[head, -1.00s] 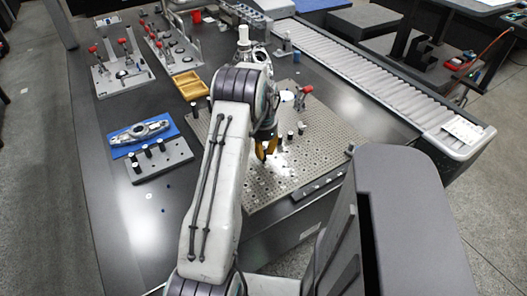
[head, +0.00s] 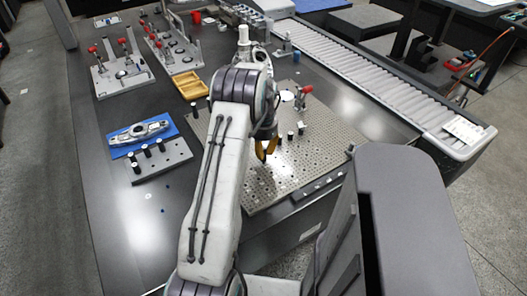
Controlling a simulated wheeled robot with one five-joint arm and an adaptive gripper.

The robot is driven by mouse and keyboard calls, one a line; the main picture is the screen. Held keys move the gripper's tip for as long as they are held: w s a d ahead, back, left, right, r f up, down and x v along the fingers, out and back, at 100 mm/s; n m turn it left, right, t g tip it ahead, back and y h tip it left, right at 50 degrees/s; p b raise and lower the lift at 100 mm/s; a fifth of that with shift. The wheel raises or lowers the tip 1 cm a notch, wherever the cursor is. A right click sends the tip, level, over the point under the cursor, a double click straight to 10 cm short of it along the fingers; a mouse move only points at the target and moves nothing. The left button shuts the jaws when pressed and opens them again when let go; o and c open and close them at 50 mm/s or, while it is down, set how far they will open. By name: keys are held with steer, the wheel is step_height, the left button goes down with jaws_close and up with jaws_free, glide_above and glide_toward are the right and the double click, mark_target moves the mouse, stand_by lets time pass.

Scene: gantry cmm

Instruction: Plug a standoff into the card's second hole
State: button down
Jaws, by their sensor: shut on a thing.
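My gripper (head: 266,152), with yellow fingers, is at the left part of the perforated metal plate (head: 325,150). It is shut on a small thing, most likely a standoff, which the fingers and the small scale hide. I cannot tell its height above the plate. Dark standoffs (head: 290,135) stand upright on the plate just right of the gripper. Several more dark standoffs with pale tops (head: 147,150) stand in a grey rack block (head: 172,165) at the left. A white printed card (head: 464,130) lies at the conveyor's near end. Individual hole occupancy near the gripper is unclear.
A metal part lies on a blue mat (head: 117,152) behind the rack. A red-handled clamp (head: 303,95) stands on the plate's back part. A yellow tray (head: 190,85) and red-clamp fixtures (head: 122,78) are farther back. A conveyor (head: 370,75) runs along the right.

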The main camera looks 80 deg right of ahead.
mark_target(263, 148)
steer(key=shift+f+b, duration=0.65)
steer(key=shift+f, duration=0.25)
stand_by(0.6)
steer(key=c, duration=1.2)
jaws_free()
step_height(263, 148, up, 12)
steer(key=shift+r, duration=0.1)
